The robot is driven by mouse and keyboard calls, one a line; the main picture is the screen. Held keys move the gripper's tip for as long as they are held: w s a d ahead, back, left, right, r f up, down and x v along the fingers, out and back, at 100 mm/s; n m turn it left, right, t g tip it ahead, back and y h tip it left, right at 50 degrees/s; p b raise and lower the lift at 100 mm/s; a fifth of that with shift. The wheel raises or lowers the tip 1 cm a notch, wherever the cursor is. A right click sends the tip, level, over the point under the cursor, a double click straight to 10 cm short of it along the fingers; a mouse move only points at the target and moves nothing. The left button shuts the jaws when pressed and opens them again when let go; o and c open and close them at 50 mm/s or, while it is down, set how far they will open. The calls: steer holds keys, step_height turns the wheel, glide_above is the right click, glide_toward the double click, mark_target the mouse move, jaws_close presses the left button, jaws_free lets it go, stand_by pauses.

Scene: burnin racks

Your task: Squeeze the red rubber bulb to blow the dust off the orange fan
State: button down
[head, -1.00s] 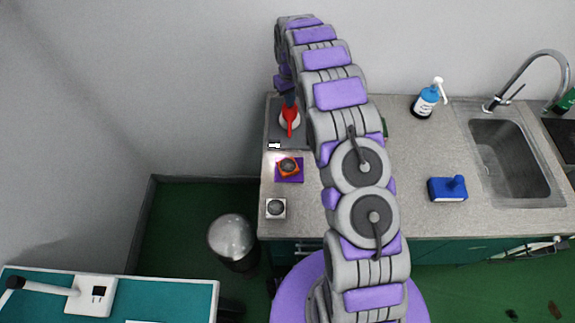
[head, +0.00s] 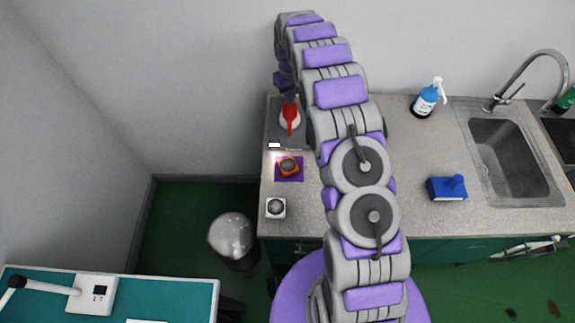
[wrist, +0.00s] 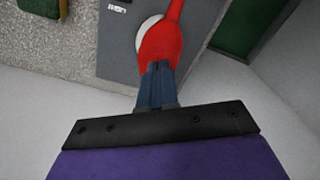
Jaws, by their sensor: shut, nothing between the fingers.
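The red rubber bulb (head: 290,122) rests with its tip pointing toward the front on a round white base on a grey mat. In the wrist view the bulb (wrist: 160,42) is just beyond my fingertips. My gripper (wrist: 157,68) is shut, its dark blue fingers together at the bulb's wide end and overlapping it in the picture; whether they touch it I cannot tell. In the head view my gripper (head: 290,97) is small and partly hidden behind the bulb's end. The orange fan (head: 288,167) sits on a purple square in front of the bulb's tip; dust on it is too small to tell.
A small white-framed block (head: 276,208) stands nearer the counter's front edge. A blue bottle (head: 426,99), blue block (head: 447,188) and sink (head: 512,160) lie to the right. A bin (head: 232,238) stands on the floor at left. The wall is close behind my gripper.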

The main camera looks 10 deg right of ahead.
steer(key=shift+f, duration=1.55)
steer(key=shift+r+p, duration=0.3)
steer(key=shift+r, duration=1.45)
steer(key=shift+r, duration=0.1)
steer(key=shift+r+p, duration=0.6)
steer(key=shift+r, duration=1.85)
